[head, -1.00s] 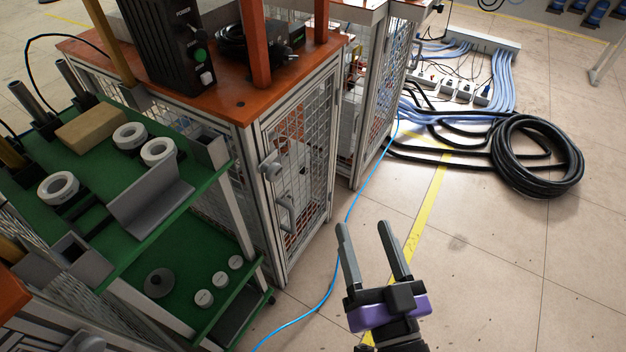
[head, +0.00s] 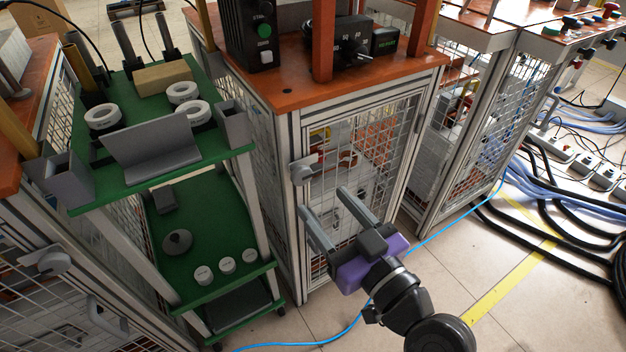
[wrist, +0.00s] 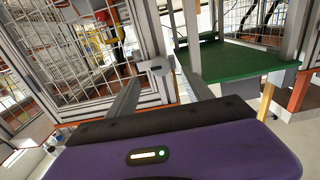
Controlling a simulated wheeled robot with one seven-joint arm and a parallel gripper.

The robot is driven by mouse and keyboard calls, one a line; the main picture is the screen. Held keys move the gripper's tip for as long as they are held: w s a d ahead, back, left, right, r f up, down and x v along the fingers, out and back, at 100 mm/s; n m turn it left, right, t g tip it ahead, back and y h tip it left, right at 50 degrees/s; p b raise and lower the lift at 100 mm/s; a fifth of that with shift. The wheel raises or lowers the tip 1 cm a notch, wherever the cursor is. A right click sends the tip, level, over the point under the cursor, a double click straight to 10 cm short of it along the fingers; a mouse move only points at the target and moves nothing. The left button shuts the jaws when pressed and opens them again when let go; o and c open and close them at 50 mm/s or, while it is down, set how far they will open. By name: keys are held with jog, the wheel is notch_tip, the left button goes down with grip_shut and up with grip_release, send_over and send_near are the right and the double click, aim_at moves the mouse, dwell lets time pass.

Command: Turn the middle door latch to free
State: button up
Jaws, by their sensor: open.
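The middle door latch (head: 303,170) is a grey knob-like piece on the left frame post of the mesh cage door (head: 385,135), under the orange top. My gripper (head: 322,201) is open and empty, with its fingers pointing up-left just below the latch in the head view. In the wrist view the latch (wrist: 157,66) shows between and just beyond the open fingers (wrist: 158,72); I see no contact. The exact turn of the latch is too small to tell. My gripper covers the lower part of the door and its handle.
Another latch (head: 50,262) is on a cage at the lower left. A blue cable (head: 440,238) lies on the floor.

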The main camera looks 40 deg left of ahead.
aim_at(304, 179)
jog(key=x, duration=0.7)
jog(key=shift+a+b, duration=0.2)
jog(key=shift+b, duration=0.2)
grip_shut()
